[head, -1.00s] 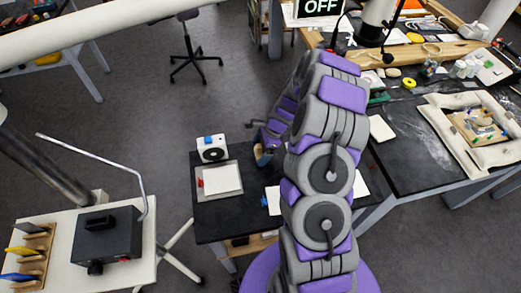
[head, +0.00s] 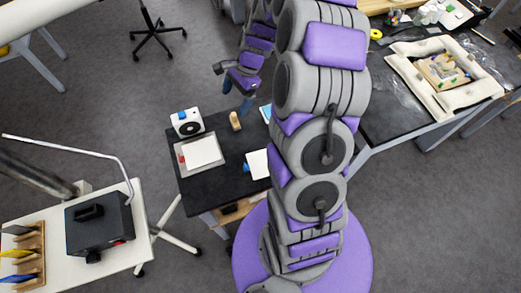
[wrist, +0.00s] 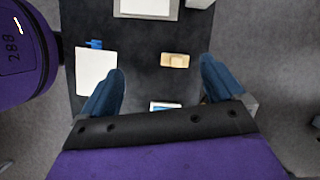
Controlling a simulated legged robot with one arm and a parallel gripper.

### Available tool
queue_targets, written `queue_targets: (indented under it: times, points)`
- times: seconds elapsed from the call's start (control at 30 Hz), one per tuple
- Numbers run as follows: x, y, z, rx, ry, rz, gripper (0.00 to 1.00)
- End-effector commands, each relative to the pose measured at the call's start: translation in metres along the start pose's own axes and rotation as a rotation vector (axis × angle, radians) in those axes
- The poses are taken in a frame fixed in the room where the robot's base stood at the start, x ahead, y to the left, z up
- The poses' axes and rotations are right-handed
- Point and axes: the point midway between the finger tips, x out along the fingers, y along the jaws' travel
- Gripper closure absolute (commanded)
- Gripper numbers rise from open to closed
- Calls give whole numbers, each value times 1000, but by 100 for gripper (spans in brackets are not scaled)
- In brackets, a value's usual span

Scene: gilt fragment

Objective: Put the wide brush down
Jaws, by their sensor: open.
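A small tan wooden piece (head: 235,121), which looks like the wide brush, stands on the black table (head: 212,187). In the wrist view this piece (wrist: 175,60) shows from above as a tan block with a paler middle; its bristles cannot be made out. My gripper (head: 238,93) is above the table, behind the wooden piece in the head view and apart from it. In the wrist view the blue fingers of my gripper (wrist: 161,69) are wide apart with nothing between them. The wooden piece lies beyond the fingertips.
On the black table are a white box with a black disc (head: 187,123), a grey tray (head: 181,161) with a white sheet, and a white pad (head: 257,164). A cart with a dark box (head: 100,227) stands left. The larger workbench (head: 390,150) is at right.

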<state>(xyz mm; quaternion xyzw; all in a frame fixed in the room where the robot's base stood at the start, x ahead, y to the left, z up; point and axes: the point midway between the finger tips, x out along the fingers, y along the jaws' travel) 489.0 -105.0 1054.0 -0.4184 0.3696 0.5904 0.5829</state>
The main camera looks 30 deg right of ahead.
Motion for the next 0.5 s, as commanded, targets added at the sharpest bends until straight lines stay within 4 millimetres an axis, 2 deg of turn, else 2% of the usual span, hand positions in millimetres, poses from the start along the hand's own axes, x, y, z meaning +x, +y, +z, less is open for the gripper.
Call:
queue_targets:
  times: [0.03, 0.2, 0.3, 0.5]
  points:
    - [-12, 8, 22, -89, 9, 12, 5]
    - [-40, 45, 78, -375, 33, 73, 5]
    - [-53, 74, 105, -534, 46, 117, 5]
    - [-77, 135, 145, -834, 83, 201, 5]
